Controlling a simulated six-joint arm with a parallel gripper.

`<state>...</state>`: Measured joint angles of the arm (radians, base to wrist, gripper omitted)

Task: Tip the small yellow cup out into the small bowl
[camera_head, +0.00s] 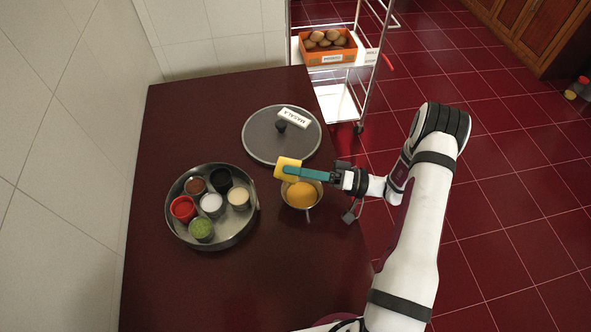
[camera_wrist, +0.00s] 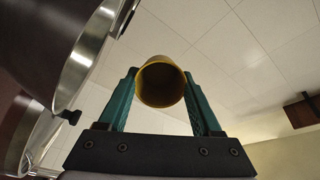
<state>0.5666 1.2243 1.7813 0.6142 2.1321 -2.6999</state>
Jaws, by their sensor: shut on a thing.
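The small yellow cup (camera_head: 285,169) is in my gripper (camera_head: 297,172), held in the air over the far edge of the small bowl. In the wrist view the cup (camera_wrist: 160,84) sits between the two green fingers of my gripper (camera_wrist: 160,88); its round mouth faces the camera and its inside looks dark, with no contents I can make out. The cup looks tipped on its side in the head view. The small metal bowl (camera_head: 303,206) stands on the table below, with yellow-orange stuff in it. The cup and fingers hide part of its far rim.
A round metal tray (camera_head: 244,229) with several small cups of spices stands left of the bowl. A grey lid (camera_head: 257,146) with a white MASALA label (camera_head: 293,118) lies behind. The dark red table's (camera_head: 260,290) front is clear. A trolley (camera_head: 366,75) stands beyond it.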

